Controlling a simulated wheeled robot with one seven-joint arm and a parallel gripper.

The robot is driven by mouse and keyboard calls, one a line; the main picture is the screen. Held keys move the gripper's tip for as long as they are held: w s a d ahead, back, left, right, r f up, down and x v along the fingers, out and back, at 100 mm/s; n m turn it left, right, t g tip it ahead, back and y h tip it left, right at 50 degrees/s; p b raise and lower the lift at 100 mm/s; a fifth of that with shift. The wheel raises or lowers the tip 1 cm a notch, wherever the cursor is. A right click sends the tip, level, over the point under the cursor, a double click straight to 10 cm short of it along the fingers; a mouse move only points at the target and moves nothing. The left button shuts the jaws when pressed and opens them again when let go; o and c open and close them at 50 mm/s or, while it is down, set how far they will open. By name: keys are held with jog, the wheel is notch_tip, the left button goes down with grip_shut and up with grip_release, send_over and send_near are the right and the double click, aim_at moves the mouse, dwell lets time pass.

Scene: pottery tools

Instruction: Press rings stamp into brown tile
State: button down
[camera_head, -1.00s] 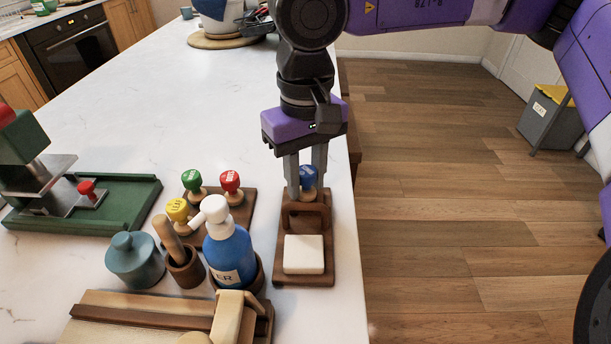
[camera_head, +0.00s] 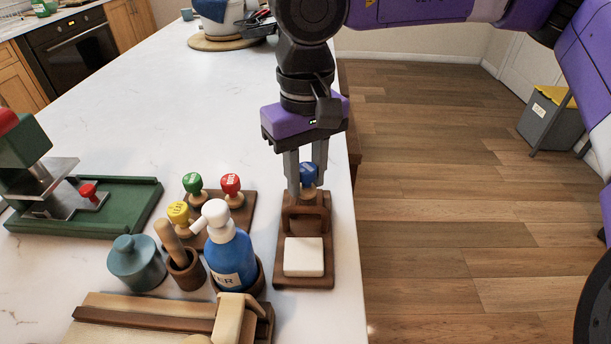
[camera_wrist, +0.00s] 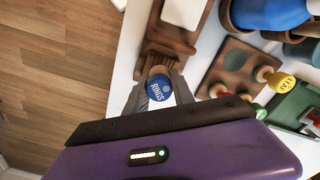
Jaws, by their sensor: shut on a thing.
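The rings stamp (camera_head: 309,172) has a blue head and a pale wooden part below. The stamp is at the back end of a dark brown wooden board (camera_head: 284,277), behind an upright wooden arch (camera_head: 306,214). The stamp's underside is hidden. I cannot pick out a brown tile with certainty.
A white block (camera_head: 303,257) lies at the board's front. Left are yellow (camera_head: 179,212), green (camera_head: 193,183) and red (camera_head: 231,184) stamps, a blue bottle (camera_head: 230,257), a teal jar (camera_head: 136,263) and a green press (camera_head: 120,205). The counter's right edge is close.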

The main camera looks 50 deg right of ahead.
jog(key=shift+r+p, duration=1.1)
jog(key=shift+r, duration=1.15)
